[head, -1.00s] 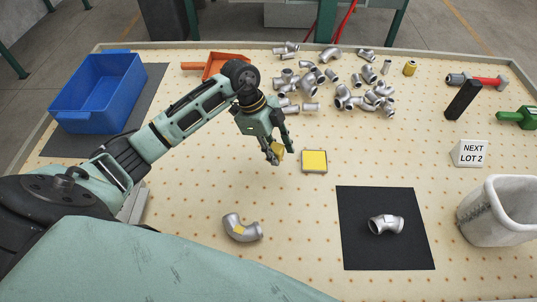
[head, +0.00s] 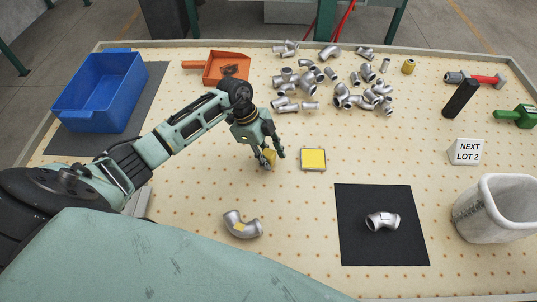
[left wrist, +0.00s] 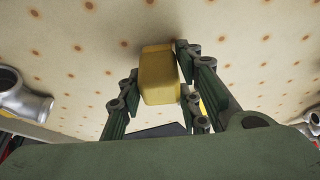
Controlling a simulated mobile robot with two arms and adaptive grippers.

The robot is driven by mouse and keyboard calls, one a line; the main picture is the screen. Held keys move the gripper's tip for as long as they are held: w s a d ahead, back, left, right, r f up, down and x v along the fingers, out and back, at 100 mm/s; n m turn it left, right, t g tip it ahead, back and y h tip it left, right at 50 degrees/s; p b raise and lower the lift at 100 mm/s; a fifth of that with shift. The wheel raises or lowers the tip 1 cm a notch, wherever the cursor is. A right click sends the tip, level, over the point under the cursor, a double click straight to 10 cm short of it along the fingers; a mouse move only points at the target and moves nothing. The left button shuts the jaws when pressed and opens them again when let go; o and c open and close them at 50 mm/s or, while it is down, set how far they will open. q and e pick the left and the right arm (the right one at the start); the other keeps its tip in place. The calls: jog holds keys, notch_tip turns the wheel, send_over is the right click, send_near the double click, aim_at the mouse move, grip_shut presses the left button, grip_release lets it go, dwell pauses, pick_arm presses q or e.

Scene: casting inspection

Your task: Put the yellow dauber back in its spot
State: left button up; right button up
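The yellow dauber (head: 269,158) is a small yellow block between the fingers of my left gripper (head: 273,157), left of the yellow pad. In the left wrist view the dauber (left wrist: 158,75) sits between the fingertips of the left gripper (left wrist: 158,72), with its far end close to the board and a shadow beside it. Whether it touches the board I cannot tell. The yellow square pad (head: 313,159) lies in a grey frame. No marked spot for the dauber is clear to me. My right gripper is not in view.
Another casting (head: 382,221) rests on a black mat (head: 385,250). Several castings lie at the back.

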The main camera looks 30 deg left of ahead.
aim_at(268, 154)
pick_arm(q)
jog(key=o, duration=0.4)
jog(key=shift+c, duration=0.2)
jog(key=shift+f+b, duration=0.15)
jog(key=shift+b, duration=0.35)
jog(key=v, duration=0.2)
jog(key=b+v, duration=0.1)
jog(key=v, duration=0.4)
jog(key=shift+s+d+b, duration=0.15)
jog(key=shift+d+b, duration=0.1)
jog(key=shift+b, duration=0.05)
jog(key=shift+a+r, duration=0.15)
jog(key=shift+r, duration=0.5)
